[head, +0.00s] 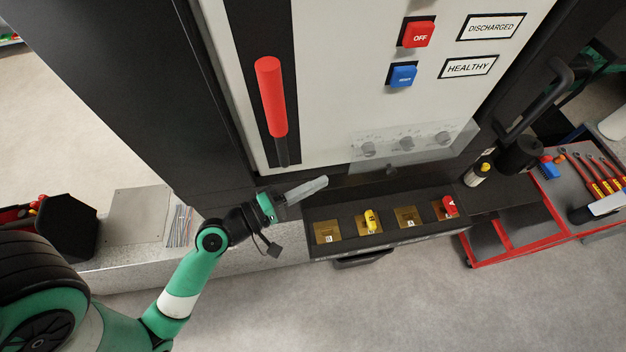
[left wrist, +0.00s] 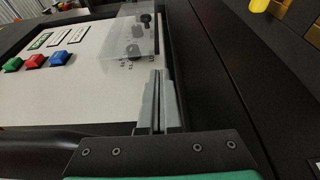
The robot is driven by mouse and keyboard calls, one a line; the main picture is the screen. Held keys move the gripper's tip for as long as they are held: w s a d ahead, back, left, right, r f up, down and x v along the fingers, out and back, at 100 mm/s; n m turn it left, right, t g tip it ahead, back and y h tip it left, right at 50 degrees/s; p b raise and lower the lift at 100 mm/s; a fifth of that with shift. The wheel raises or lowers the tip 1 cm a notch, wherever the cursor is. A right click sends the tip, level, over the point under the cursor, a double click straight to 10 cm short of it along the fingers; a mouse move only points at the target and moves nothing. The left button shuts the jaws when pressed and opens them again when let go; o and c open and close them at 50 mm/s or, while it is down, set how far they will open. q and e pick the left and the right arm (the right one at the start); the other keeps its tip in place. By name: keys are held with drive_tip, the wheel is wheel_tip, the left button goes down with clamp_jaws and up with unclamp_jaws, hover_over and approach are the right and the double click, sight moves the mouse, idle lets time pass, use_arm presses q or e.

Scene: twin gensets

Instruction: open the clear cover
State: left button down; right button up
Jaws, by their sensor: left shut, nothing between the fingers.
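The clear cover (head: 425,143) is a transparent panel low on the white cabinet front, over a row of dark knobs. It looks closed, lying over the knobs. It also shows in the left wrist view (left wrist: 120,45), ahead of the fingers. My left gripper (head: 322,183) is shut and empty, to the left of the cover and a little below it, in front of the cabinet's lower edge. In the left wrist view its two fingers (left wrist: 155,80) lie together, pointing toward the cover's near edge; I cannot tell whether they touch it. My right gripper is not in view.
A long red handle (head: 270,97) stands on the cabinet left of the cover. An open drawer (head: 385,245) with brass plates and yellow and red pieces lies below. A red tool tray (head: 510,252) with tools is at the right. The floor in front is clear.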

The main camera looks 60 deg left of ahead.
use_arm(q)
drive_tip(key=w+p, duration=0.1)
drive_tip(key=w, duration=0.5)
drive_tip(key=shift+w, duration=0.25)
drive_tip(key=shift+d, duration=0.15)
